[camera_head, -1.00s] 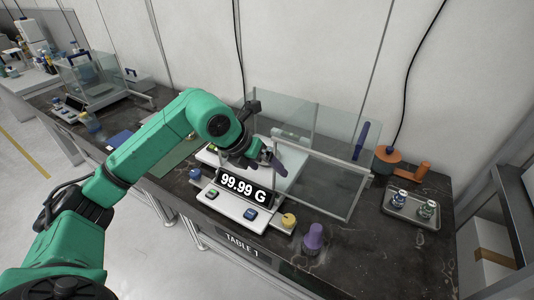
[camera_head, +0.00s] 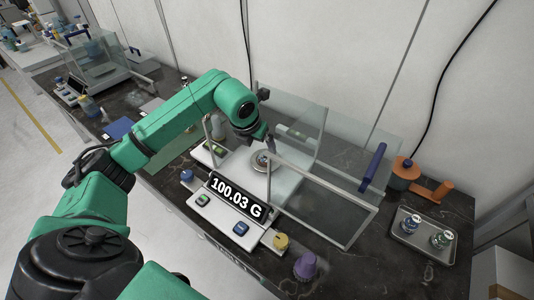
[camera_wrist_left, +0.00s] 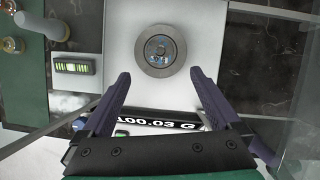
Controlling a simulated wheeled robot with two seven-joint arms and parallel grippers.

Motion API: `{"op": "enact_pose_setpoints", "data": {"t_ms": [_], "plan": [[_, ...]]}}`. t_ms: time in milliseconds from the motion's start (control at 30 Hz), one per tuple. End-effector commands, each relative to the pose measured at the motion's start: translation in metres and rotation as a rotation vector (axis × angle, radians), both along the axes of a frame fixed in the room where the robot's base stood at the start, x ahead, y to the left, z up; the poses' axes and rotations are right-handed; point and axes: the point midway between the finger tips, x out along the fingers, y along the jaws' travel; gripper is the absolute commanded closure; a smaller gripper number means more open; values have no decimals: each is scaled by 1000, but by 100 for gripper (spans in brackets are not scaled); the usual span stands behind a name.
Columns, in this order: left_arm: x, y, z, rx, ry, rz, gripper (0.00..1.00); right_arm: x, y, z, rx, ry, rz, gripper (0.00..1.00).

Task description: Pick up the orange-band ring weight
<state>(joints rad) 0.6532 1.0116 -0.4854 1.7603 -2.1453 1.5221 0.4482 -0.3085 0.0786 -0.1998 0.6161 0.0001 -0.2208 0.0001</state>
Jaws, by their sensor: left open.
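A round grey ring-shaped weight (camera_head: 262,160) lies on the balance pan (camera_head: 240,176) in the head view. In the left wrist view the weight (camera_wrist_left: 160,50) has a grey rim and a bluish centre; I cannot make out an orange band on it. My left gripper (camera_wrist_left: 158,75) is open and empty, its dark fingers apart on the near side of the weight. In the head view my left gripper (camera_head: 269,143) is over the pan and partly hidden by its own wrist. The balance display (camera_head: 238,196) reads 100.03 G. My right gripper is not in view.
A tray (camera_head: 420,245) holds two small banded pieces, one bluish and one greenish.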

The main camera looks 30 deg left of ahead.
Motion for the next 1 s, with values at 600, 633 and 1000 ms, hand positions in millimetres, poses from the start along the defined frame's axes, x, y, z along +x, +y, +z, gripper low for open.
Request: {"op": "enact_pose_setpoints", "data": {"t_ms": [600, 633, 1000], "plan": [[34, 0, -79, 0, -1, -1, 4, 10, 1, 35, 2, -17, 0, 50], [34, 0, -79, 0, -1, -1, 4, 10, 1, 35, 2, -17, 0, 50], [34, 0, -78, 0, -2, -1, 98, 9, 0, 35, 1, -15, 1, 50]]}}
